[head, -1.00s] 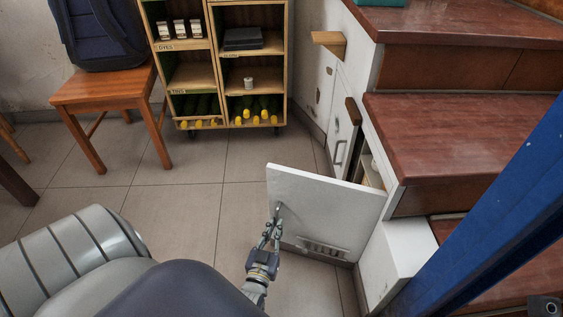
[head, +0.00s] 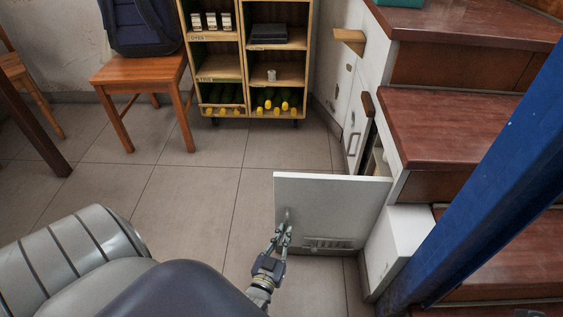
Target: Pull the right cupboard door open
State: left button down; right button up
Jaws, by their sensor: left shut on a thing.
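The right cupboard door (head: 335,205) is a white panel under the stairs. It stands swung out well away from the cupboard front, with a vent grille near its lower edge. My left gripper (head: 285,228) is shut on the door's handle (head: 287,212) near the panel's free edge. The cupboard opening (head: 377,160) shows partly behind the door, with pale contents inside. Most of the interior is hidden. My right gripper is not in view.
Another white cupboard door (head: 353,130) with a handle is shut further back. Wooden stairs (head: 450,125) and a blue beam (head: 490,160) bound the right side. A wooden shelf (head: 247,60) and a chair (head: 140,72) stand at the back. Tiled floor (head: 190,200) left of the door is clear.

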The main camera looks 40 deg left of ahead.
pick_arm(q)
jog(key=shift+w+d+h, duration=0.3)
jog(key=shift+w+d, duration=0.1)
jog(key=shift+d, duration=0.45)
jog(key=c, duration=1.7)
grip_release()
jog(key=shift+w+d, duration=0.1)
